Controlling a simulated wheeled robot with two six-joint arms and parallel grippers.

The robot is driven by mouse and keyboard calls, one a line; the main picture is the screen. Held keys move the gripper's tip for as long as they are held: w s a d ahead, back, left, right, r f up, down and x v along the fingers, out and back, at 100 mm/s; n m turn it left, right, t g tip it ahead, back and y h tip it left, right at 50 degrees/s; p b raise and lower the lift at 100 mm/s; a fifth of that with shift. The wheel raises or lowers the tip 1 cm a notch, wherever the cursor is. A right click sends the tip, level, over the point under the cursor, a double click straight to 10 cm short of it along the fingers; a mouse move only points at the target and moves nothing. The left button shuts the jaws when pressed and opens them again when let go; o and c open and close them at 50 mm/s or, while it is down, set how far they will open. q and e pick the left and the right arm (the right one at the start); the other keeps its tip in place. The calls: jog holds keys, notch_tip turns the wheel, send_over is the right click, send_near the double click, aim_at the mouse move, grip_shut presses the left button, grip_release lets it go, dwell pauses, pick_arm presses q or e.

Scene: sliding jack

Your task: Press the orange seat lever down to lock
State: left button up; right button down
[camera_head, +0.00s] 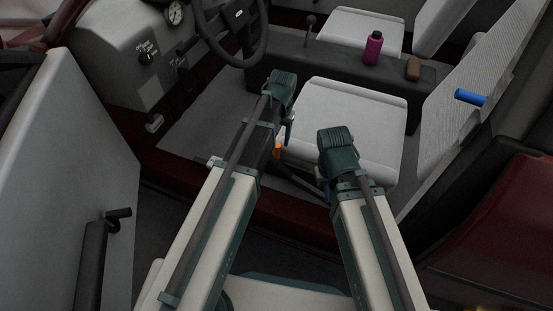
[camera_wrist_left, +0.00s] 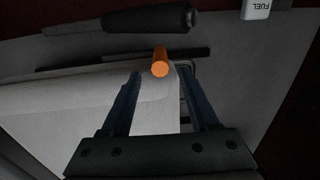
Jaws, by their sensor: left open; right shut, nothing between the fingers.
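The orange seat lever (camera_head: 277,151) shows as a small upright piece at the left side of the near white seat (camera_head: 350,120). In the left wrist view the lever (camera_wrist_left: 160,63) is a short orange cylinder with its round end towards the camera. My left gripper (camera_wrist_left: 160,75) is open, with one finger on each side of the lever in the picture; I see no clear contact. In the head view my left gripper (camera_head: 289,132) points down just above and right of the lever. My right gripper (camera_head: 326,192) is shut and empty, low in front of the seat, mostly hidden by its arm.
A black handle (camera_wrist_left: 150,18) and a white FUEL tab (camera_wrist_left: 257,8) lie beyond the lever. The open door (camera_head: 65,150) is at left, the steering wheel (camera_head: 235,50) at top. A pink bottle (camera_head: 373,48) and brown item (camera_head: 413,69) stand on the console.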

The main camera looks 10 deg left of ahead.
aim_at(276, 154)
pick_arm(q)
jog(key=f+b, duration=0.5)
jog(key=f, duration=0.1)
jog(key=f+b, duration=0.3)
jog(key=f, duration=0.1)
jog(key=shift+a+b, duration=0.3)
jog(key=shift+b, duration=0.05)
jog(key=shift+r, duration=0.1)
grip_shut()
dwell(0.8)
